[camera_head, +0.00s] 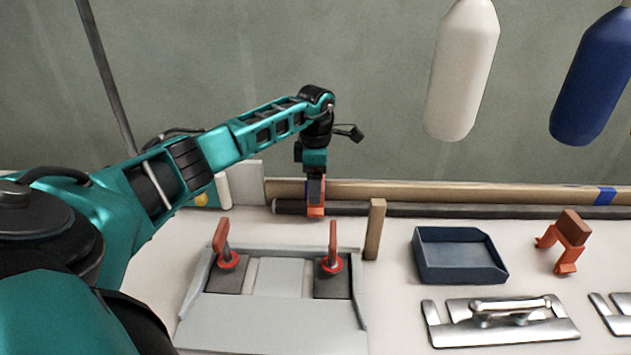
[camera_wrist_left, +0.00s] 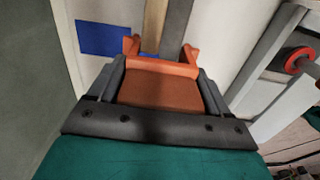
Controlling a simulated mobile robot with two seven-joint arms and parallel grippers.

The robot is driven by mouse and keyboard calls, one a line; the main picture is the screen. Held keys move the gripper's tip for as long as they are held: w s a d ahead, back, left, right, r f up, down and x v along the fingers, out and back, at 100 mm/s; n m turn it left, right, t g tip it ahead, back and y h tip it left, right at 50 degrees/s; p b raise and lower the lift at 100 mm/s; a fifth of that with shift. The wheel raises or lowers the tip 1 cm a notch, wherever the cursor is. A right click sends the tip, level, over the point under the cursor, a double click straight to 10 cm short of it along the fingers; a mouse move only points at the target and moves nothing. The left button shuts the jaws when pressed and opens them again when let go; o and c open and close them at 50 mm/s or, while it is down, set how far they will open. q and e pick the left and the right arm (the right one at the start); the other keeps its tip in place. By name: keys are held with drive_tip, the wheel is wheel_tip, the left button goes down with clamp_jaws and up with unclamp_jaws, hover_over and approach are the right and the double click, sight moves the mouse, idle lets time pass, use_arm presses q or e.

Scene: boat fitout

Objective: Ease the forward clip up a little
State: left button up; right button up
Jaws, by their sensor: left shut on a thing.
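My left gripper (camera_head: 316,178) points down over the back of the bench and is shut on an orange clip (camera_head: 316,205). The clip has a brown-orange block as its grip, which shows between my fingers in the left wrist view (camera_wrist_left: 160,88). Its two prongs point at the dark tube (camera_head: 430,210) and the wooden strip (camera_head: 450,193) along the bench's back edge. I cannot tell whether the prongs grip the tube or only sit at it. A second orange clip (camera_head: 568,240) with a brown block stands free at the right. My right gripper is not in view.
A grey panel fixture (camera_head: 270,320) with two red-handled latches lies in front of my left gripper. A wooden post (camera_head: 375,229) stands close on its right. A dark blue tray (camera_head: 455,255) and metal plates (camera_head: 500,325) lie further right. White and blue fenders hang behind.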

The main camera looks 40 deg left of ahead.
use_arm(q)
drive_tip(key=shift+r+p, duration=0.45)
drive_tip(key=shift+r, duration=0.3)
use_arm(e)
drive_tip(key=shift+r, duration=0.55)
use_arm(q)
drive_tip(key=o, duration=1.1)
drive_tip(key=shift+o, duration=0.9)
drive_tip(key=shift+f, duration=0.1)
wheel_tip(320, 180, up, 12)
drive_tip(key=shift+r+p, duration=0.1)
drive_tip(key=shift+p, duration=0.7)
drive_tip(key=shift+r, duration=0.4)
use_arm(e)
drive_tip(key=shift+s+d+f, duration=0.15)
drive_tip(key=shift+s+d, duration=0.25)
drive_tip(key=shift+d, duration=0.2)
use_arm(q)
drive_tip(key=shift+d+f, duration=0.1)
